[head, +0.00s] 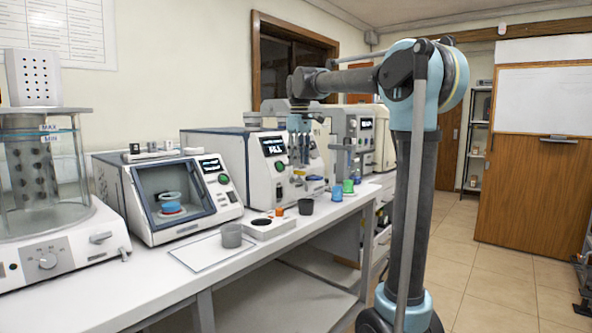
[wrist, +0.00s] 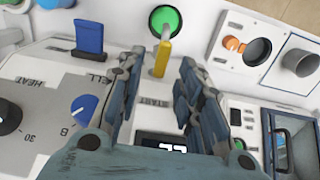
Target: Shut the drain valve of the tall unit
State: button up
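My gripper (wrist: 156,75) is open, with one finger on each side of the lever's line. The lever shows in the gap, and I see no contact with either finger. A blue lever (wrist: 89,38) stands to the left, by a label ending in LL. In the head view my gripper (head: 299,160) points down in front of the white unit with a lit screen (head: 273,146). The fingers hide part of its front there.
A white holder (head: 262,231) carries an orange cup (head: 279,212); a grey cup (head: 231,236) stands nearby. The bench front edge has some free room.

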aim_at(299, 173)
jog(key=shift+f, duration=1.75)
jog(key=shift+c, duration=0.5)
grip_shut()
jog(key=shift+a, duration=0.25)
jog(key=shift+d, duration=0.15)
